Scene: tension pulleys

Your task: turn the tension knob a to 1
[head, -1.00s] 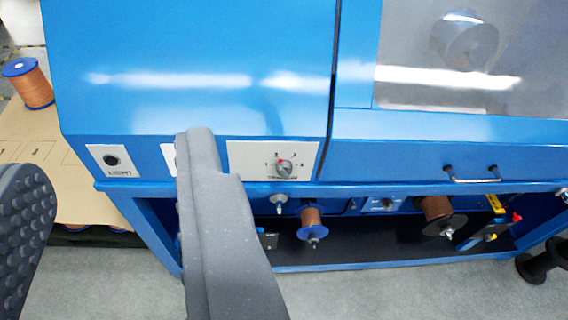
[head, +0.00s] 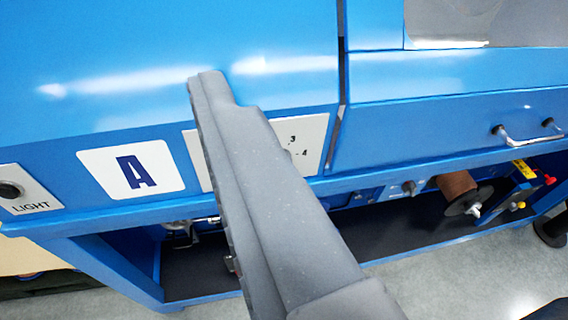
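The tension dial plate (head: 312,136) is a pale panel on the blue machine's front, right of a white label with a large letter A (head: 132,172). The marks 3 and 4 show on the plate's right part. The knob itself is hidden, or almost so, behind one grey finger of my gripper (head: 265,180). This finger slants from the lower right up across the plate, its tip above the plate's top edge. Nothing is against its left side, and the other finger is out of view. I cannot tell whether the finger touches the knob, nor the knob's setting.
A LIGHT switch panel (head: 28,190) is at the far left. Below the front ledge is an open bay with another knob (head: 408,188) and a copper wire spool (head: 457,187). A metal handle (head: 515,137) sticks out at the right.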

